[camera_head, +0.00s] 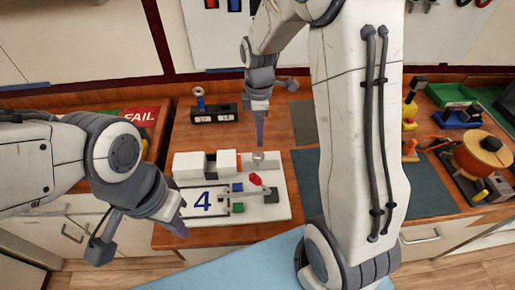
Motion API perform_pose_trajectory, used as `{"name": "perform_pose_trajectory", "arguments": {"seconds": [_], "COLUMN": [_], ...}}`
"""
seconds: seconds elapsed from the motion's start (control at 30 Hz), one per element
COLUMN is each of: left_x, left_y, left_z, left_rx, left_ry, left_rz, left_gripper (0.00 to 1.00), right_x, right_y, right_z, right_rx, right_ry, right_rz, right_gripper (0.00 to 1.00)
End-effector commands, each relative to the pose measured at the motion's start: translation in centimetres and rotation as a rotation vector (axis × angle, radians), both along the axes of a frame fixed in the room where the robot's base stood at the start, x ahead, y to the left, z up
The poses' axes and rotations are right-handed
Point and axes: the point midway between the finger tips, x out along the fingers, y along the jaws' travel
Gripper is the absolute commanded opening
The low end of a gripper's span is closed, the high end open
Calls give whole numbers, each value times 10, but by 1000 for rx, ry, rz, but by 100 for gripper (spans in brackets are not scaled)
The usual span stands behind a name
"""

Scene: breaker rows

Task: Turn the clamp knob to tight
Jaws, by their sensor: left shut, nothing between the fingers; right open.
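A white board (281,205) marked with a blue 4 lies on the wooden bench. A small pale knob-like piece (258,158) stands near its back right, beside white blocks (189,164) with a dark gap between them. A red piece (255,179) sits in front of it. I cannot tell for certain which piece is the clamp knob, or its setting. My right gripper (259,140) is open, pointing down just above the pale piece; contact is not clear. My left gripper (179,226) is shut and empty at the board's front left corner.
A black block with a blue-topped post (199,101) stands behind the board. A red and green FAIL tray (138,117) is at the back left. A dark mat (305,170) lies to the right, partly behind my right arm. An orange spool (483,151) stands at far right.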

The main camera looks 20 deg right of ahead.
Motion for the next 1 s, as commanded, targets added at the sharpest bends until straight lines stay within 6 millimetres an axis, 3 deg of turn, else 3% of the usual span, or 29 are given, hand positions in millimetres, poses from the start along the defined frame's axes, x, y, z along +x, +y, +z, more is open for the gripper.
{"name": "perform_pose_trajectory", "arguments": {"seconds": [0.5,0.93,0.97,1.0], "left_x": [0,0,0,0], "left_y": [0,0,0,0], "left_z": [15,16,16,16], "left_rx": [0,0,0,0], "left_ry": [0,0,0,0], "left_rz": [1,1,1,1], "left_gripper": [0,0,0,0], "right_x": [-2,-1,-1,-1], "right_y": [1,1,1,1], "right_z": [-85,-97,-97,-97], "right_rx": [0,0,0,0], "right_ry": [5,0,0,0], "right_rz": [0,-1,-1,-1], "right_gripper": [76,76,69,53]}}
